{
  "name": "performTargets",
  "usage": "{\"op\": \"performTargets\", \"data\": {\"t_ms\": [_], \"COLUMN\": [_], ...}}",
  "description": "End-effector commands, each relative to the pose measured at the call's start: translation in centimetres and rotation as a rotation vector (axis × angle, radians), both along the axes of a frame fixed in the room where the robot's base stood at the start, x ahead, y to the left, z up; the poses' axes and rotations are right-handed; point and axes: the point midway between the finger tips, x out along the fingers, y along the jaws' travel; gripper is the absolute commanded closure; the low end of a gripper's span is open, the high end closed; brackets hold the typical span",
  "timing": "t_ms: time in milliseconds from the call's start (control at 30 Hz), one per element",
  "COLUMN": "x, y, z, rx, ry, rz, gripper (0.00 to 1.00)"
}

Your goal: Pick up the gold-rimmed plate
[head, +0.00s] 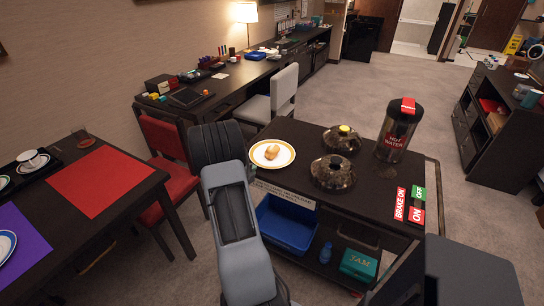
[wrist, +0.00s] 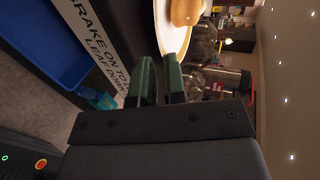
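The gold-rimmed plate (head: 286,160) lies flat on the left end of the dark cart top, with a bread roll (head: 271,152) on it. In the wrist view the plate (wrist: 166,30) shows at the top, turned sideways, with part of the roll (wrist: 187,11) on it. My gripper (wrist: 160,58) has two green fingers standing apart with a gap between them. The tips are close to the plate's near rim; whether they touch it I cannot tell.
Below are a blue bin (head: 287,224) and a green box (head: 359,265). A red chair (head: 163,140) and a table with a red mat (head: 100,181) are left.

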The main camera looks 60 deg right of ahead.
Motion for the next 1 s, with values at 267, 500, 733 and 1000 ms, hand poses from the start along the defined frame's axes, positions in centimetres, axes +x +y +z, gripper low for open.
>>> {"op": "performTargets", "data": {"t_ms": [267,500,733,1000], "x": [0.0,0.1,0.2,0.2], "y": [-1.6,-4.4,-6.0,-6.0], "z": [-0.6,-1.9,-2.6,-2.6], "rx": [0.0,0.001,0.0,0.0], "ry": [0.002,0.001,0.002,0.002], "rz": [0.001,-0.001,0.002,0.003], "gripper": [0.89,0.89,0.89,0.92]}}
